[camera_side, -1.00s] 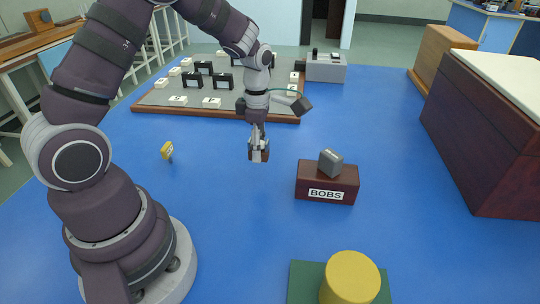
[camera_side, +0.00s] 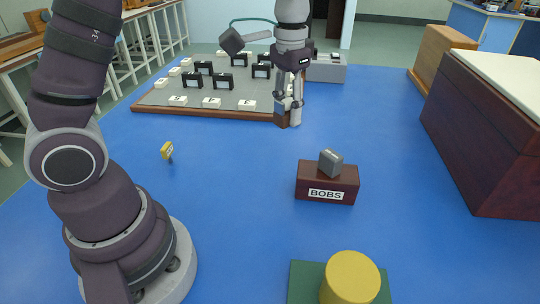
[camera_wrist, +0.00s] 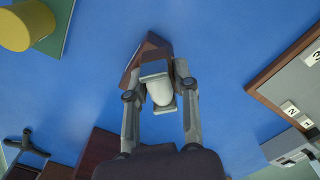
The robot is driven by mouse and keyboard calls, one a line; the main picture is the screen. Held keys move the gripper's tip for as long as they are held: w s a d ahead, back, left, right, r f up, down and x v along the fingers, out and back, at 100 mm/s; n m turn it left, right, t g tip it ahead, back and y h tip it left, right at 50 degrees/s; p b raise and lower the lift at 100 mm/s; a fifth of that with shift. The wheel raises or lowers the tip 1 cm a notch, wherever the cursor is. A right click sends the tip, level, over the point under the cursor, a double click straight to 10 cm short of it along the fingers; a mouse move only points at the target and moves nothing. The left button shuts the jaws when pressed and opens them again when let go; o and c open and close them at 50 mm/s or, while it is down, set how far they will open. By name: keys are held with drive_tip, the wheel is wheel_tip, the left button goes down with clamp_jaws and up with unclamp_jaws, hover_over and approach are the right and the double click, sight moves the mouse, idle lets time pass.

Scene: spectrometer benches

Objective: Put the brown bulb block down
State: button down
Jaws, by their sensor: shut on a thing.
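I cannot tell whether the block touches the blue table.
The wood-edged board carries several black holders and white number cards. A grey box (camera_side: 327,70) stands behind my gripper. A dark red BOBS box (camera_side: 312,184) bears a grey block (camera_side: 331,163). A yellow cylinder (camera_side: 350,278) is at the front. The blue table's middle (camera_side: 225,180) is clear.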

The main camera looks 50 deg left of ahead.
sight(260, 178)
drive_tip(key=shift+m, duration=0.3)
drive_tip(key=shift+a+f+n, duration=0.2)
drive_tip(key=shift+f+n, duration=0.05)
drive_tip(key=shift+n, duration=0.65)
drive_tip(key=a+f+n, duration=0.3)
drive_tip(key=n, duration=0.9)
drive_tip(key=s+a+f+n, duration=0.1)
drive_tip(key=a+f+n, duration=0.2)
drive_tip(key=n, duration=0.9)
drive_tip(key=shift+s+f+n, duration=0.2)
drive_tip(key=shift+f+n, duration=0.15)
drive_tip(key=shift+n, duration=0.05)
drive_tip(key=shift+a, duration=0.1)
wheel_tip(260, 178, down, 10)
drive_tip(key=shift+r, duration=0.15)
drive_tip(key=c, duration=0.9)
unclamp_jaws()
